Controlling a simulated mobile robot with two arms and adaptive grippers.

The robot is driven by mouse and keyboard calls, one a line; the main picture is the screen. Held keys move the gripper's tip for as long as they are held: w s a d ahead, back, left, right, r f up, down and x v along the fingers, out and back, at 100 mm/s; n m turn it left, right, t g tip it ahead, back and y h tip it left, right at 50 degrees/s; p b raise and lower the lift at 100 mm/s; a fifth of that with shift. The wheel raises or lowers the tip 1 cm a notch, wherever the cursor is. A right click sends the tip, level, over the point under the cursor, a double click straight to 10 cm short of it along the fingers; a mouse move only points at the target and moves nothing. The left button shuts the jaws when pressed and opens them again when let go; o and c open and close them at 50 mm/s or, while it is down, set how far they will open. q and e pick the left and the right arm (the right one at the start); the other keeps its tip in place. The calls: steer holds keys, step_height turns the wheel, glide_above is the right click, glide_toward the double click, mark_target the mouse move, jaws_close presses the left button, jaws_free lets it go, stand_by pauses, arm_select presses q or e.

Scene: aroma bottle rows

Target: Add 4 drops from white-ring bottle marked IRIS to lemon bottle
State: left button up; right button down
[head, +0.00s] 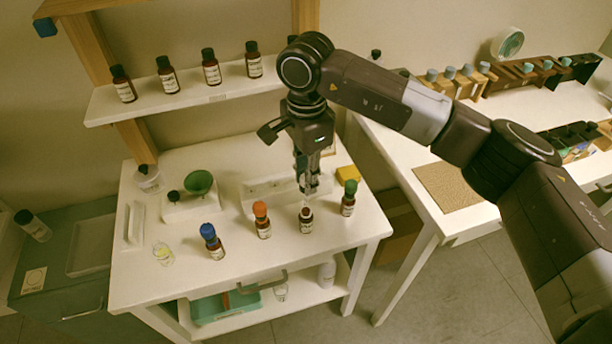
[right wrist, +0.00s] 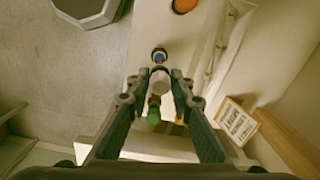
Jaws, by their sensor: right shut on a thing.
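My right gripper (head: 307,183) is shut on a slim pale thing, probably a dropper, just above an uncapped brown bottle (head: 306,222) on the white table. In the right wrist view its fingertips (right wrist: 160,80) close around this pale, round-topped thing (right wrist: 162,88). I cannot tell whether its tip is inside the bottle neck. Brown bottles with a blue cap (head: 210,242), an orange cap (head: 262,220) and a green cap (head: 349,198) stand in the same row. Their labels are too small to read, so I cannot tell which is IRIS or lemon. My left gripper is not in view.
A small glass with yellow in it (head: 162,254) stands front left. A green dish (head: 199,182) and a white rack (head: 256,195) are behind the row. Several dark-capped bottles (head: 211,70) stand on the shelf above. A second table (head: 400,150) is at the right.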

mark_target(306, 205)
steer(key=shift+f+b, duration=3.4)
steer(key=shift+f, duration=0.55)
steer(key=c, duration=2.3)
jaws_free()
steer(key=shift+c, duration=0.2)
steer(key=shift+r, duration=0.15)
steer(key=shift+r+p, duration=2.05)
steer(key=shift+r, duration=2.2)
